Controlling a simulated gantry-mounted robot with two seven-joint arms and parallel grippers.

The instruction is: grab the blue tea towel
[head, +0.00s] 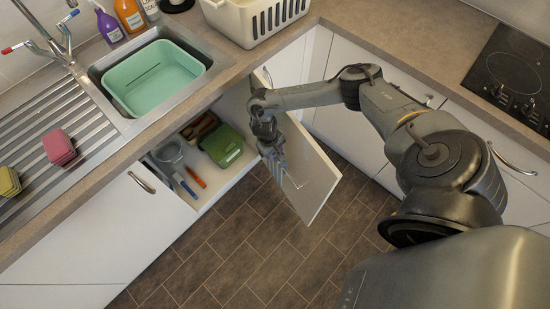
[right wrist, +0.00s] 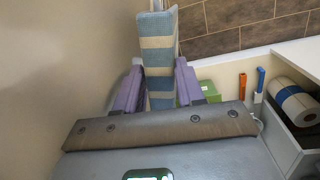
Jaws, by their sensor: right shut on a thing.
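The blue tea towel, with blue and beige stripes, shows in the right wrist view (right wrist: 158,52), upright between the purple fingers of my right gripper (right wrist: 159,68). The gripper is shut on it. In the head view my right gripper (head: 272,148) is at the inner side of the open cabinet door (head: 312,185), by the cupboard opening. I cannot tell whether the towel still touches the door. My left gripper is not in view.
The sink holds a green basin (head: 153,76). A white crate (head: 255,18) stands on the counter. A hob (head: 515,75) is at right. The tiled floor (head: 240,255) is clear.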

